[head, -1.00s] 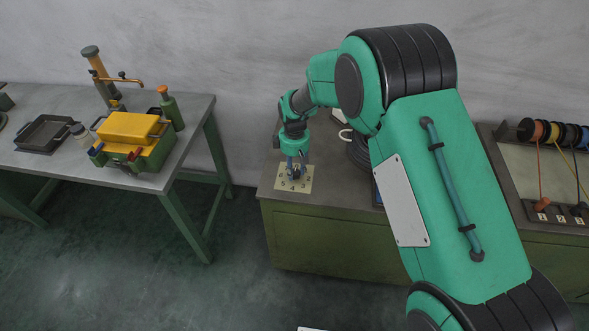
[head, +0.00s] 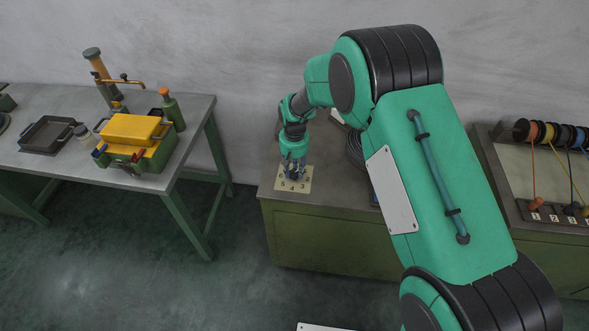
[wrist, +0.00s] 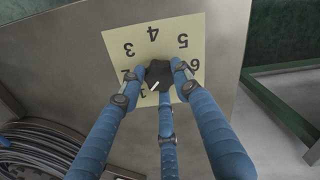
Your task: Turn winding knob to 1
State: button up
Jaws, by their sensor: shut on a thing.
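The winding knob (wrist: 158,74) is a dark knob with a white pointer mark on a pale plate (wrist: 112,42) printed with digits in a ring. In the wrist view the plate appears upside down, and the white mark points down and to the left, toward the digit 1; I cannot tell whether it lines up exactly. My gripper (wrist: 160,80) has blue fingers closed around the knob. In the head view my gripper (head: 293,172) stands over the plate (head: 281,187) on the cabinet top and hides the knob and part of the digits.
A coil of dark cable (wrist: 50,148) lies on the cabinet top close to the plate. A rack of coloured wire reels (head: 548,132) stands at the right. A separate bench (head: 165,182) at the left holds a yellow and green box (head: 130,127). Open floor lies between.

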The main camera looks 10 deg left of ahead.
aim_at(294, 172)
jog(key=shift+w+a+r+m, duration=0.25)
jog(key=shift+w+m, duration=0.05)
jog(key=shift+c, duration=0.2)
jog(key=o, duration=1.1)
jog(key=shift+f, duration=0.1)
jog(key=shift+o, duration=0.3)
jog(key=shift+d, duration=0.1)
jog(key=shift+s+f, duration=0.1)
notch_tip(294, 172, up, 12)
